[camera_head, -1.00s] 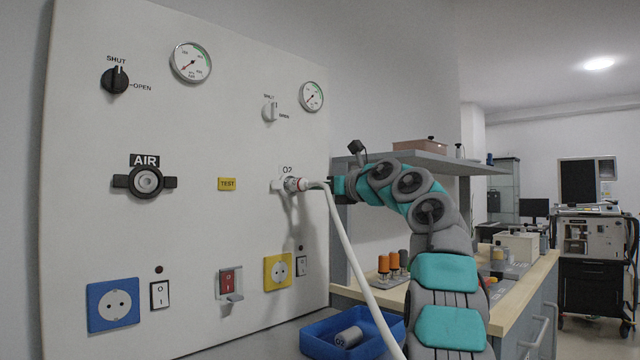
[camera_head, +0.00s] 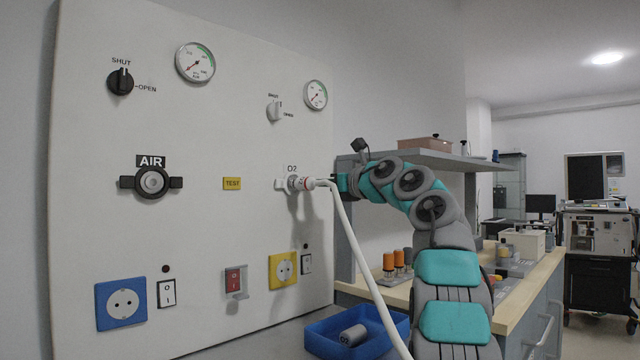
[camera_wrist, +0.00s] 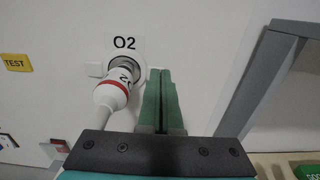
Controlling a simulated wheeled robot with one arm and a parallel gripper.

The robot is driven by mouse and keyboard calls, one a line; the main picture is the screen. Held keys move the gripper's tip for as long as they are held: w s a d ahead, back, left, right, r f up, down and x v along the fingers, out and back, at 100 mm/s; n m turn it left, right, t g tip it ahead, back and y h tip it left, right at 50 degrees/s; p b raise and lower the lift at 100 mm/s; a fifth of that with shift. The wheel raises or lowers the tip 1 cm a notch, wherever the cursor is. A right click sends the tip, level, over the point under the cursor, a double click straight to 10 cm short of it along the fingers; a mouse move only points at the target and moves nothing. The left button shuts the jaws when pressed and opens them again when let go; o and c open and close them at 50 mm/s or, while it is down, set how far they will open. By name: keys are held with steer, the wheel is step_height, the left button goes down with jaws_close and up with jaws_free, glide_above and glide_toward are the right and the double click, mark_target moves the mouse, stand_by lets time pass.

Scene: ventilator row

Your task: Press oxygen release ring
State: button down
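The O2 outlet (camera_head: 283,184) is on the white wall panel, with a grey metal ring (camera_wrist: 138,64) around its socket in the wrist view. A white hose connector (camera_wrist: 113,92) with a red band sits at the outlet; whether it is fully seated cannot be told. It also shows in the head view (camera_head: 304,183), its white hose (camera_head: 355,265) hanging down to the right. My gripper (camera_wrist: 160,72) has its two green fingers together, with nothing between them. The fingertips are just right of the connector, near the outlet; contact with the ring cannot be told.
The AIR outlet (camera_head: 151,181), O2 knob (camera_head: 274,111), gauges and yellow TEST label (camera_head: 232,184) share the panel. A blue bin (camera_head: 318,343) holding a grey cylinder (camera_head: 352,335) stands below. A grey shelf (camera_head: 437,158) and wooden-topped bench (camera_head: 520,301) are on the right.

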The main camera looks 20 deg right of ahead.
steer(key=b+v, duration=0.4)
steer(key=v, duration=1)
steer(key=shift+r, duration=0.2)
steer(key=shift+d, duration=0.1)
